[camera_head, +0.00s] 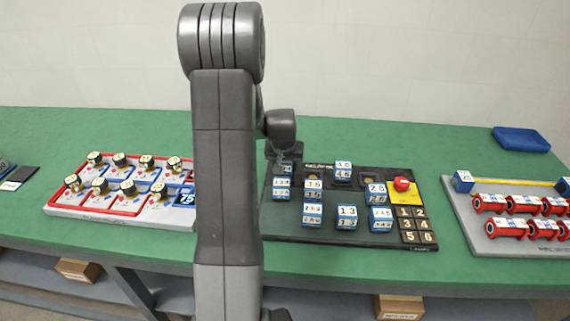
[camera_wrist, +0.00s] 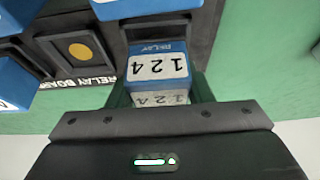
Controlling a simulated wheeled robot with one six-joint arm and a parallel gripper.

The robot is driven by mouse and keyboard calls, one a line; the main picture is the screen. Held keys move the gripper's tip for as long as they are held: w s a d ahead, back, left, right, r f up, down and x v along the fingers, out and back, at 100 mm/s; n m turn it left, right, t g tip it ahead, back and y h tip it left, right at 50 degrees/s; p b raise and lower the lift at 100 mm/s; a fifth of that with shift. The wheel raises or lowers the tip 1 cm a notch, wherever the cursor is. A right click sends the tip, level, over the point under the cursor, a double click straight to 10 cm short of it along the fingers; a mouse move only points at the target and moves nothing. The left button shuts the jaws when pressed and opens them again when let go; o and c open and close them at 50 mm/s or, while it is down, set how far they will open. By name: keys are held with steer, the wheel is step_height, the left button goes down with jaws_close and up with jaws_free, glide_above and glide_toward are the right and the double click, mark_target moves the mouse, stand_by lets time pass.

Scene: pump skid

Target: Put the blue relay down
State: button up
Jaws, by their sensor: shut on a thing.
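In the wrist view a blue relay (camera_wrist: 158,68) with a white label reading 124 sits between the jaws of my gripper (camera_wrist: 160,94), which is shut on it. The relay is at the edge of the black relay board (camera_wrist: 107,62); I cannot tell whether it touches the board. In the head view the relay board (camera_head: 330,238) lies on the green bench right of my arm, with several blue relays on it. My arm's end is over the board's back left corner there. The jaws are mostly hidden, and the held relay cannot be made out surely.
Other relays (camera_head: 347,212) stand close by. An empty socket with a yellow disc (camera_wrist: 80,50) is beside the held relay. The board has a red button (camera_head: 402,184) and a number pad (camera_head: 417,225). Panels stand left (camera_head: 110,217) and right (camera_head: 507,248).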

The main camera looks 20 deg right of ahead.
steer(key=shift+f, duration=0.35)
steer(key=o, duration=1.1)
steer(key=shift+c, duration=0.2)
steer(key=shift+r, duration=0.1)
steer(key=shift+r, duration=0.2)
steer(key=v, duration=1.1)
steer(key=shift+s+r, duration=0.25)
steer(key=shift+r, duration=0.05)
